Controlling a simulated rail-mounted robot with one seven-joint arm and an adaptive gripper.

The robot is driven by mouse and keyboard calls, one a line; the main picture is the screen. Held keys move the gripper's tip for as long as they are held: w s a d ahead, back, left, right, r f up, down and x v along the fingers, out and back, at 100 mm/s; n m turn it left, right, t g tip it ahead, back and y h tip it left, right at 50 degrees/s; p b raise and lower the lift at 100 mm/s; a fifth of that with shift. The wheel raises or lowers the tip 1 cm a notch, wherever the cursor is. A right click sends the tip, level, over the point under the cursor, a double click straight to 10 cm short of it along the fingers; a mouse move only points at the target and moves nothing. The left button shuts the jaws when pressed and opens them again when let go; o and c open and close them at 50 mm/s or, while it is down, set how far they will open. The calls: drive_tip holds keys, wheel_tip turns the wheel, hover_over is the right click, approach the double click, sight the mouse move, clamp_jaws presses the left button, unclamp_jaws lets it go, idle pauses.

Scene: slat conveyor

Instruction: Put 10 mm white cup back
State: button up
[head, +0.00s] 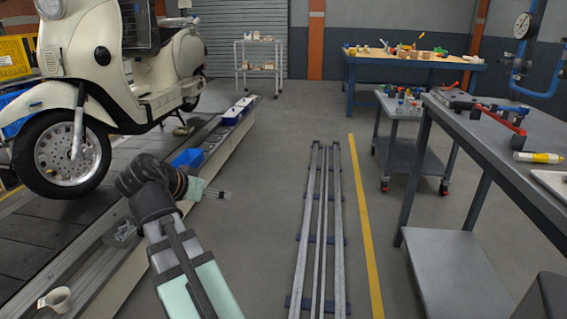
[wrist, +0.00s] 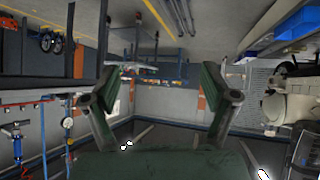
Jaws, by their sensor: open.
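The cup is not seen in the wrist view.
A cream scooter (head: 75,110) stands on the slat conveyor at left. A blue bin (head: 187,157) sits on the ledge (head: 150,262). Floor rails (head: 320,230) run down the middle. A grey workbench (head: 490,150) and a small cart (head: 405,150) stand at right.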

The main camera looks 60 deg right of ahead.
drive_tip(key=s+a+r+m+g, duration=0.1)
drive_tip(key=s+r+g, duration=0.2)
drive_tip(key=s+r, duration=0.2)
drive_tip(key=s+a+r+m+g+h, duration=0.1)
drive_tip(key=s+r+m+g, duration=0.1)
drive_tip(key=s+r, duration=0.4)
drive_tip(key=s+a+r+m+g+h, duration=0.1)
drive_tip(key=s+r+g, duration=0.3)
drive_tip(key=s, duration=0.8)
drive_tip(key=shift+s+a+r+m, duration=0.35)
drive_tip(key=shift+a+r+m, duration=0.2)
drive_tip(key=shift+r+m, duration=0.2)
idle(1.1)
